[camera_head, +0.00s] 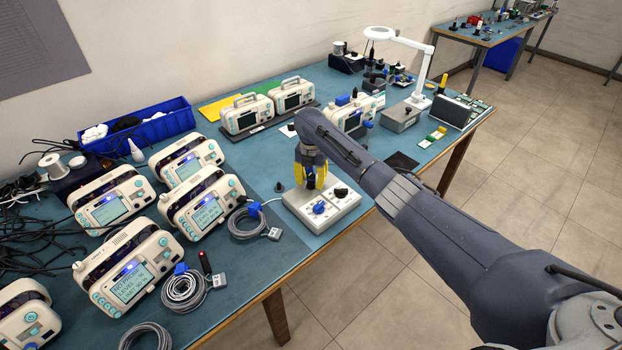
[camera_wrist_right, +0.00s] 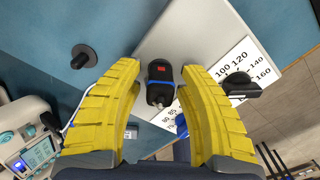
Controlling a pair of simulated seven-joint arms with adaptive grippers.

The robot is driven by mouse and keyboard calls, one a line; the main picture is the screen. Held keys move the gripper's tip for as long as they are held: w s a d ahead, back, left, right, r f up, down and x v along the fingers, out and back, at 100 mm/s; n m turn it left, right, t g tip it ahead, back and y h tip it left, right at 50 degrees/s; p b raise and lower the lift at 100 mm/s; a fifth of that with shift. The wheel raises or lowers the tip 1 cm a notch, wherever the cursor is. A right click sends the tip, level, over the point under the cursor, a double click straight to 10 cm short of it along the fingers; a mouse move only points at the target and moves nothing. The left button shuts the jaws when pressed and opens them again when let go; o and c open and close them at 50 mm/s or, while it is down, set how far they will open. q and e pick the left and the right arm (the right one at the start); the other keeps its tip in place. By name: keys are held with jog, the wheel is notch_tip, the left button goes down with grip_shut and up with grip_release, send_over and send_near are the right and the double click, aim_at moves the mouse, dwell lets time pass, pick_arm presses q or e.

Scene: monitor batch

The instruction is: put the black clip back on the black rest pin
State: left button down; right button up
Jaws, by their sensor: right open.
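A small black piece with a red mark, which I take for the black clip (camera_wrist_right: 160,82), lies between my right fingers in the right wrist view, over the white box (camera_head: 300,215). My right gripper (camera_head: 311,180) is open around it; gaps show on both sides between its yellow fingers (camera_wrist_right: 162,95). In the head view the fingers mostly hide it. The black rest pin (camera_wrist_right: 84,56) stands bare on the blue table left of the box. It also shows in the head view (camera_head: 279,187). My left gripper is out of view.
The box has a blue knob (camera_head: 320,208) and a black knob (camera_head: 341,194) by printed scales. Several monitors (camera_head: 190,160) crowd the left. A coiled grey cable (camera_head: 250,222) lies beside the box. The table edge is close in front.

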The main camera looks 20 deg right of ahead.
grip_shut()
jog(key=shift+r, duration=0.15)
jog(key=shift+r, duration=2.35)
